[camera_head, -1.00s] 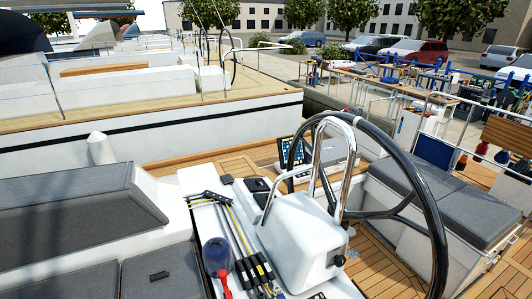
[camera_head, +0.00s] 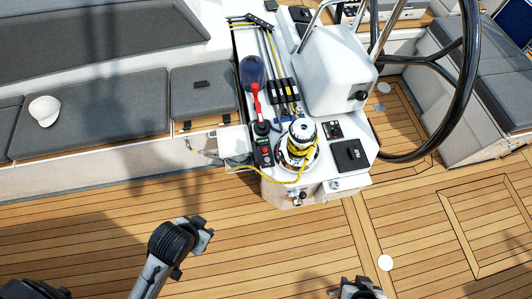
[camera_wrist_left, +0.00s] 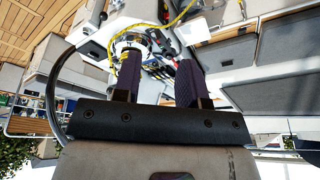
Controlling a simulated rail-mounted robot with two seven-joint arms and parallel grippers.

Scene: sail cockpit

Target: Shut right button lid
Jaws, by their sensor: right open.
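On the right of the cockpit console top, a small dark button panel (camera_head: 332,130) sits beside a larger black square plate (camera_head: 350,155). I cannot tell which part is the right button lid, or how far it is tilted. My right gripper (camera_head: 358,287) is open at the bottom edge of the head view, below the console and apart from it, partly cut off. My left arm's end (camera_head: 182,240) is over the deck, left of the console. In the left wrist view my left gripper (camera_wrist_left: 157,82) has its two dark fingers apart, with nothing between them.
A winch (camera_head: 297,145) with yellow rope stands left of the panel. A remote-like control (camera_head: 263,145) lies beside it. The white pedestal (camera_head: 336,75) and black steering wheel (camera_head: 470,80) rise behind. A white cap (camera_head: 44,109) lies on the left bench.

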